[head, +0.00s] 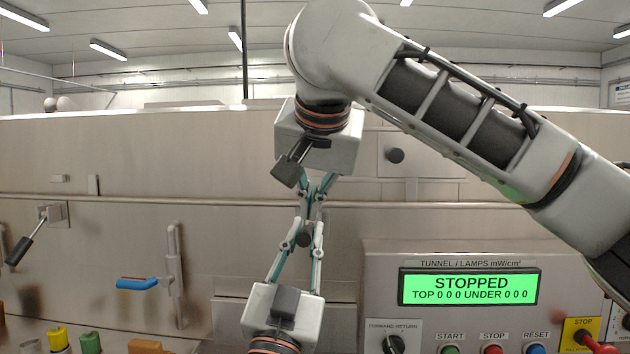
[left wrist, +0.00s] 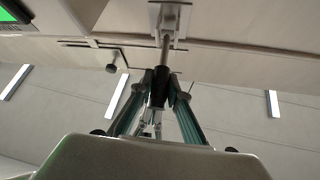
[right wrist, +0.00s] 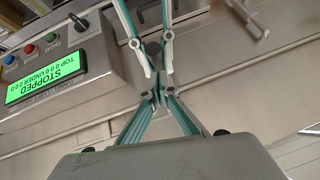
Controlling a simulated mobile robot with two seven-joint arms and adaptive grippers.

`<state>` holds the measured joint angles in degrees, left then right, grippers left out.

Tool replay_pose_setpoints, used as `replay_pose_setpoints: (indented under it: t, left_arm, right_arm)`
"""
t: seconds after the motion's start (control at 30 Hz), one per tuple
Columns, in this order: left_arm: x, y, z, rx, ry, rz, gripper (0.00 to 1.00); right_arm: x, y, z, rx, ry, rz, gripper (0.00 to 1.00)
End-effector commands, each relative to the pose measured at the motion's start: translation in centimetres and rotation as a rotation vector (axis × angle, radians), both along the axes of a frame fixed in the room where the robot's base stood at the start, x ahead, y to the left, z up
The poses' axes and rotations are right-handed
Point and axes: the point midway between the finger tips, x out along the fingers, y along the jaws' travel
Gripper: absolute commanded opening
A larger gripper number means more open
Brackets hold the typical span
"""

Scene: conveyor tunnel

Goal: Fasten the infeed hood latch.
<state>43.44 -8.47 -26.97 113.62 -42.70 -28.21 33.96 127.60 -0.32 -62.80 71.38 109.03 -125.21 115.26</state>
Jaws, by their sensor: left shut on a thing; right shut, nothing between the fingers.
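A latch lever with a black grip (left wrist: 160,88) shows in the left wrist view. Its metal rod runs to a bracket plate (left wrist: 170,18) on the steel hood face. My left gripper (left wrist: 158,98) is shut on this grip. In the head view my left gripper (head: 304,241) reaches up from below, with a dark rounded end of the grip between its fingers; the bracket is hidden there. My right gripper (head: 312,204) points down just above it, shut and empty. In the right wrist view my right gripper (right wrist: 155,92) is close to the left fingers; contact cannot be told.
Another black-handled lever (head: 20,249) is on the wall at far left. A blue handle (head: 137,284) sits lower left. A control panel (head: 380,262) with a green STOPPED display (head: 470,287) and buttons is at lower right. A dark knob (head: 395,155) is right of my right gripper.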

Motion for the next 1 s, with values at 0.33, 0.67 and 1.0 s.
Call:
replay_pose_setpoints:
  t: [0.33, 0.67, 1.0]
  left_arm:
    - [-0.1, 0.0, 0.2, 0.000, -0.003, 0.001, 0.00]
    - [-0.1, 0.0, 0.2, 0.000, -0.003, 0.001, 0.00]
    - [-0.2, 0.1, 0.4, -0.002, -0.008, -0.001, 0.00]
  right_arm:
    - [-0.1, 0.2, -1.1, 0.001, -0.002, -0.001, 0.00]
    - [-0.3, 0.2, -1.8, -0.002, -0.003, -0.002, 0.00]
    - [-0.6, 0.6, -3.2, -0.001, 0.010, 0.003, 0.00]
